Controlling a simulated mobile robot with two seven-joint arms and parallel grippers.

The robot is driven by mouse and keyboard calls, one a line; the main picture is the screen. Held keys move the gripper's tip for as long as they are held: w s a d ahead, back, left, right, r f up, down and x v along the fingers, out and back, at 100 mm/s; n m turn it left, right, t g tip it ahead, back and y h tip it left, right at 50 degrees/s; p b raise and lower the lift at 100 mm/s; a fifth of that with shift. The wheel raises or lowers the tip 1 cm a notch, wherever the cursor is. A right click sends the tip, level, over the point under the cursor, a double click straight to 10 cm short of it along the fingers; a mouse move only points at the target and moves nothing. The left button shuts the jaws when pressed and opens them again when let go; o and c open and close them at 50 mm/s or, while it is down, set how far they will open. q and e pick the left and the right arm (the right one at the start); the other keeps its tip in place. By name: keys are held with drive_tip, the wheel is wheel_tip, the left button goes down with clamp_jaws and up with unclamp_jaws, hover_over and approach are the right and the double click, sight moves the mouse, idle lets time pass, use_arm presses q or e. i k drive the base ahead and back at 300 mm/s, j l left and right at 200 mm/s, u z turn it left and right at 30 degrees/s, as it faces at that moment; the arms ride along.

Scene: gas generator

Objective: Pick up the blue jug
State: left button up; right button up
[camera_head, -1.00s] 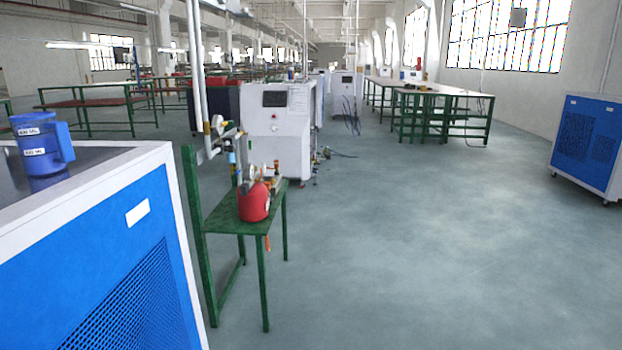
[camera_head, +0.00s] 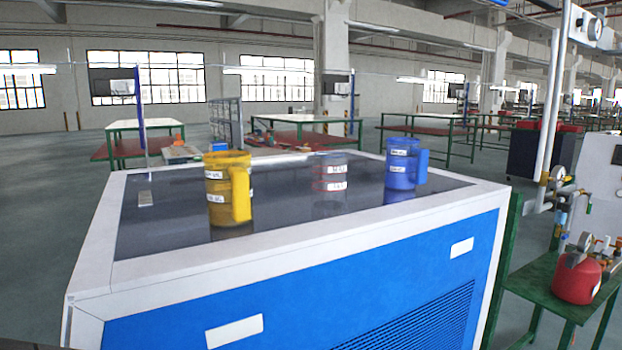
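The blue jug (camera_head: 401,166) stands upright on the dark top of a blue and white cabinet (camera_head: 292,248), toward its right rear. It has white labels, and its handle points right. A clear jug (camera_head: 330,178) with labels stands to its left. A yellow jug (camera_head: 226,190) stands further left and nearer, with its handle toward the right front. Neither of my grippers shows in the view.
A small green table (camera_head: 545,285) with a red container (camera_head: 576,278) and fittings stands right of the cabinet. White vertical pipes (camera_head: 550,110) rise behind it. Green-legged workbenches (camera_head: 300,128) stand in the background. The cabinet top is clear around the jugs.

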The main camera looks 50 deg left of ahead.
sight(406, 167)
drive_tip(key=u, duration=1.55)
